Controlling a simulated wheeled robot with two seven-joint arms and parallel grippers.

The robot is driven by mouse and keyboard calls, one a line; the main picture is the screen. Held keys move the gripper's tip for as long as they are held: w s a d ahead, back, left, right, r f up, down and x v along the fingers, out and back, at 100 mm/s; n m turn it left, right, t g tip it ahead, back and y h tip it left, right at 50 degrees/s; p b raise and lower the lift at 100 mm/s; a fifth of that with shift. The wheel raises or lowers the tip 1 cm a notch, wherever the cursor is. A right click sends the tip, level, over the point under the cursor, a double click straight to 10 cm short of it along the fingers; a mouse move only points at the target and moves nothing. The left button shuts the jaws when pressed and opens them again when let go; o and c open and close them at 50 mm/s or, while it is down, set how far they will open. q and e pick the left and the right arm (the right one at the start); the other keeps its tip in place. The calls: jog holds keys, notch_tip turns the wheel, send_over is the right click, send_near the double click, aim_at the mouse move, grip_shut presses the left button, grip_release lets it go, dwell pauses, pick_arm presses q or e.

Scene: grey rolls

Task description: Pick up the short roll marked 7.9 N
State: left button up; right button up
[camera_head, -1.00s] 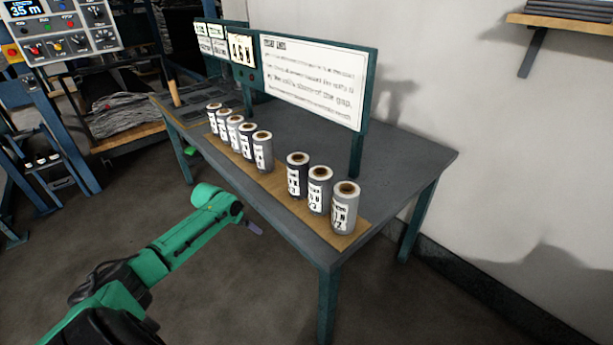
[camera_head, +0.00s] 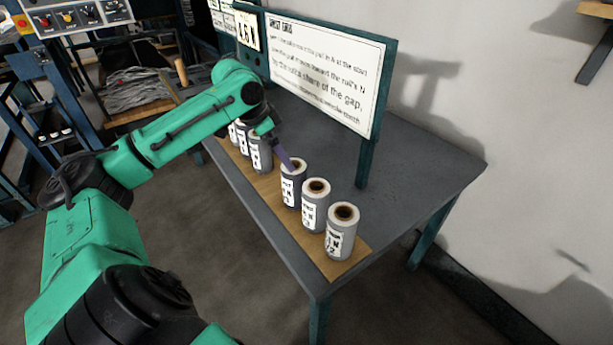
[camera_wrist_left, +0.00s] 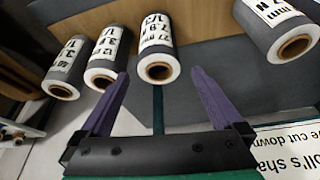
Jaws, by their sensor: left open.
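The roll whose label appears to read 7.9 N (camera_wrist_left: 155,42) is in the wrist view, its pale ringed end toward the camera. In the head view it appears to be the dark grey roll (camera_head: 292,186) standing first in the group of three on the right. My left gripper (camera_head: 281,154) is just above and behind that roll in the head view, partly hidden by its own arm. In the wrist view the purple fingers of the left gripper (camera_wrist_left: 160,74) are open and empty, one on each side of the roll's end. Contact cannot be told. My right gripper is out of view.
Two lighter rolls (camera_head: 315,205) (camera_head: 341,231) stand to the right on the brown strip (camera_head: 268,206). Other rolls (camera_head: 260,153) stand to the left, partly behind my arm. A sign board (camera_head: 325,75) rises behind. The table (camera_head: 425,165) is clear at right.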

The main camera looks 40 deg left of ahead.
aim_at(288, 172)
pick_arm(q)
jog(key=f, duration=0.2)
jog(key=d+f+p, duration=0.1)
jog(key=f, duration=0.2)
jog(key=shift+w+d, duration=0.15)
jog(key=shift+w, duration=0.05)
jog(key=x, duration=0.3)
jog(key=w+p+x, duration=0.1)
jog(key=x, duration=0.3)
jog(key=shift+r+p, duration=0.1)
jog(key=shift+p, duration=0.2)
jog(key=shift+f, duration=0.3)
jog(key=c, duration=1.3)
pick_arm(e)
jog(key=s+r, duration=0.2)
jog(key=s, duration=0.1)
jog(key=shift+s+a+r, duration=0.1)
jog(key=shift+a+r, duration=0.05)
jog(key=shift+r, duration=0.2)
